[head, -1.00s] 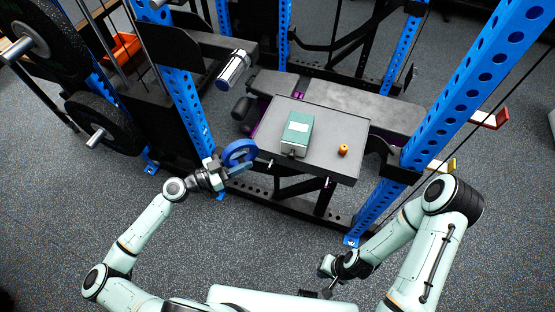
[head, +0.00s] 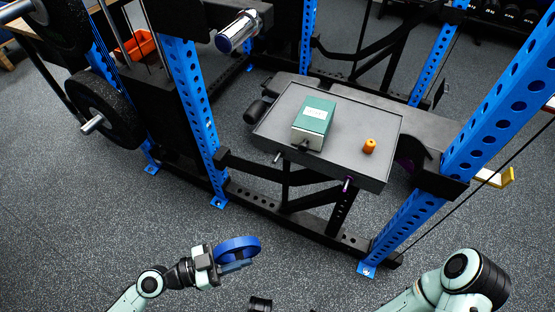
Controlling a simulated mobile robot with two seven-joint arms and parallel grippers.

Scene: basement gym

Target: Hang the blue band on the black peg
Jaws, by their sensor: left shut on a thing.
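The blue band (head: 238,244) is a thick ring at the lower left of the head view. My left gripper (head: 222,264) is shut on it and holds it in the air, in front of the rack and apart from it. Short pegs stick out from the front edge of a grey tray (head: 270,131): a left one (head: 277,157), a middle dark one (head: 303,147) and a right one (head: 347,184). They are small, and I cannot tell surely which is the black peg. No band hangs on them. Only a dark tip of my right gripper (head: 260,304) may show at the bottom edge.
A green box (head: 314,118) and an orange cylinder (head: 369,146) sit on the tray. Blue rack posts (head: 192,110) and (head: 480,120) stand on either side. Black weight plates (head: 105,110) are at the left. The floor before the rack is clear.

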